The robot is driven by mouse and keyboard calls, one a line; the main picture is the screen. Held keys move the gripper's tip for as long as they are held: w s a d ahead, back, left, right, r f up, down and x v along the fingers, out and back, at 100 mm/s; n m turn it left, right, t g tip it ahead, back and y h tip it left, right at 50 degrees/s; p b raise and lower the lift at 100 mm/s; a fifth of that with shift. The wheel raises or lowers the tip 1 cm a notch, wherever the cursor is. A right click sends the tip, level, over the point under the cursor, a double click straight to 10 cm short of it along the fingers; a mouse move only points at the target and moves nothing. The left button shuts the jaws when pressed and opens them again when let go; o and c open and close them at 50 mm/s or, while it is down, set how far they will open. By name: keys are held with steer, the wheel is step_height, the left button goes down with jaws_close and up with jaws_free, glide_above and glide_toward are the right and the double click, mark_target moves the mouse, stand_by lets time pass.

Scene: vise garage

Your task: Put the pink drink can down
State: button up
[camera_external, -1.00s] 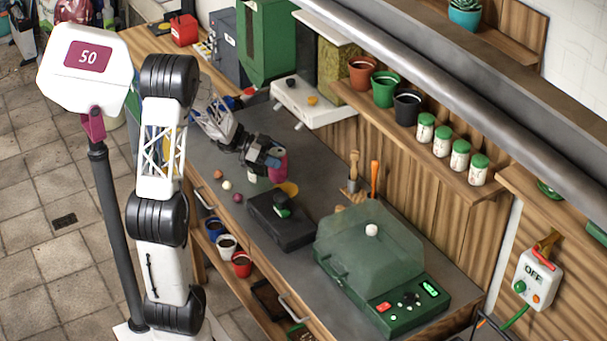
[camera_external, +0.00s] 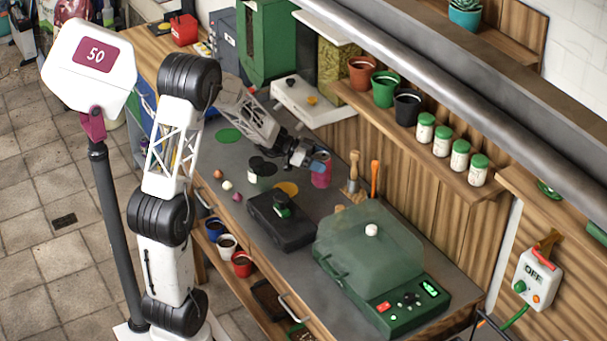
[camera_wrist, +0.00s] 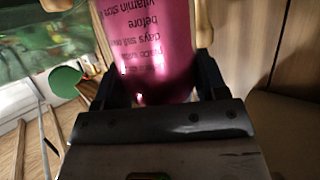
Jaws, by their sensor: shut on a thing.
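The pink drink can (camera_external: 321,174) is upright at the back of the grey workbench, to the left of the wooden tool holder. In the wrist view the can (camera_wrist: 150,45) fills the space between the fingers, with dark printed text on its side. My gripper (camera_external: 316,166) is shut around the can, and its two dark fingers (camera_wrist: 155,85) show on either side of it. I cannot tell whether the can's bottom touches the bench.
A holder with brushes (camera_external: 354,185) stands just right of the can. A black box (camera_external: 280,225) and a green machine with a clear lid (camera_external: 370,250) are nearer the front. A pot shelf (camera_external: 420,125) overhangs behind.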

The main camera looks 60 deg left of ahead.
mark_target(320, 176)
steer(key=shift+f, duration=1.7)
steer(key=shift+s+f, duration=0.1)
steer(key=shift+f, duration=1.65)
steer(key=shift+f, duration=0.15)
steer(key=o, duration=1.1)
steer(key=shift+a+r, duration=0.1)
steer(key=shift+r, duration=0.1)
steer(key=v, duration=1.2)
